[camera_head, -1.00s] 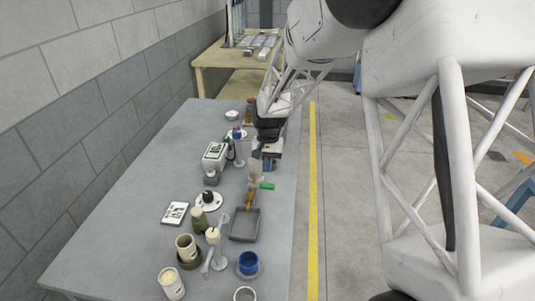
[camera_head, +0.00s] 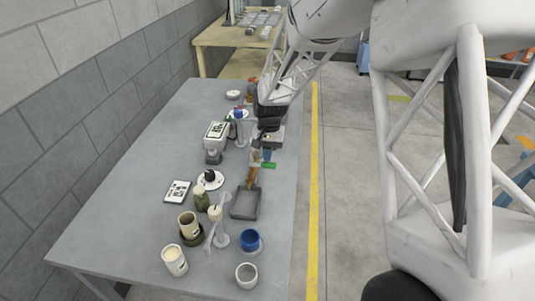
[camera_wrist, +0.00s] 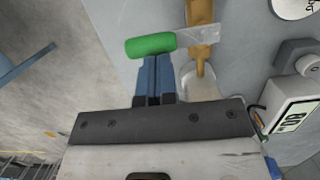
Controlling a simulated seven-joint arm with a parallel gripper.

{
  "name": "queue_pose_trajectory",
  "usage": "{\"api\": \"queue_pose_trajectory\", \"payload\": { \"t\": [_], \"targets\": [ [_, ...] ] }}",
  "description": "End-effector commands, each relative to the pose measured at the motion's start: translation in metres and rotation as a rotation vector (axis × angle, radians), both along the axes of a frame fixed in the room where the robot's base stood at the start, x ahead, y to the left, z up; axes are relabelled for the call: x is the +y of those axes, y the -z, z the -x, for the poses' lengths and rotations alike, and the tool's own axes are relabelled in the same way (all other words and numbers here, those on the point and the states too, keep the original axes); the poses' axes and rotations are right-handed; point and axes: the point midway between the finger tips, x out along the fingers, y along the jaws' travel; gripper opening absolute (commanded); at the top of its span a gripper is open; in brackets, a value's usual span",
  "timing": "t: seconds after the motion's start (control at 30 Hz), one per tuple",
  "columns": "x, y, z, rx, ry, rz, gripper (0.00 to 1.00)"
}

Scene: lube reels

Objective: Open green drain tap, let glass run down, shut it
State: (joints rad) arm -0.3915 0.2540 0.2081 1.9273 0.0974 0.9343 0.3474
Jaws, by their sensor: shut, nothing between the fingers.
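The green tap handle (camera_head: 269,165) sticks out sideways from a brass fitting (camera_head: 252,178) above a grey square tray (camera_head: 245,215). In the wrist view, the green handle (camera_wrist: 151,45) lies right at my fingertips, left of the brass body (camera_wrist: 200,32). In the head view, my gripper (camera_head: 267,156) is just above the handle.
A white device with a display (camera_head: 216,135) stands left of the fitting. Cups, bottles and a blue cup (camera_head: 250,240) crowd the near end of the table. A white card (camera_head: 177,191) lies at left. The table's right edge is close to the tray.

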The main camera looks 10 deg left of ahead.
Motion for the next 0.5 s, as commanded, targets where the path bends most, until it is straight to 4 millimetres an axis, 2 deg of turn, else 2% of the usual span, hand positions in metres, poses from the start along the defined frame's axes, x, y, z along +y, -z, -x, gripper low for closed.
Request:
{"api": "queue_pose_trajectory", "payload": {
  "t": [0.5],
  "targets": [
    [-0.0015,-0.0007,0.0035,0.0,0.069,0.0,0.0]
  ]
}}
